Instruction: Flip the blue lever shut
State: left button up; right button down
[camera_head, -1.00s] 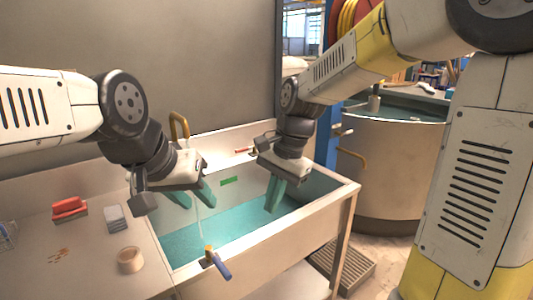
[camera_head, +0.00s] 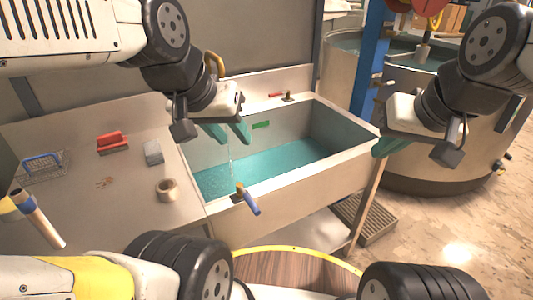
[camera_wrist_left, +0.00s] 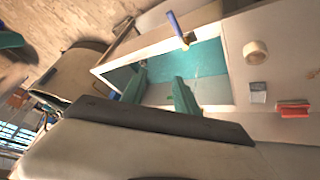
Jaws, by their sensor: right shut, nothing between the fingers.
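The blue lever (camera_head: 249,201) sits on a brass valve at the front rim of the sink (camera_head: 300,170), sticking out over the front edge. In the left wrist view the blue lever (camera_wrist_left: 174,24) shows at the top, beyond the fingers. My left gripper (camera_head: 227,132) hangs over the left part of the sink, fingers apart and empty, behind and above the lever, not touching it. The same fingers (camera_wrist_left: 160,92) show apart in the left wrist view. My right gripper (camera_head: 386,146) is shut and empty near the sink's right end, well away from the lever.
A red-handled valve (camera_head: 277,95) is on the sink's back rim. A thin stream falls into the teal water. Left counter holds a tape roll (camera_head: 168,189), grey block (camera_head: 153,152), red brush (camera_head: 112,143) and wire basket (camera_head: 41,166). A round tank (camera_head: 430,150) stands at right.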

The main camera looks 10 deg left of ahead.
aim_at(241, 192)
jog(key=k+j, duration=0.65)
jog(key=k+u, duration=0.05)
jog(key=k, duration=0.1)
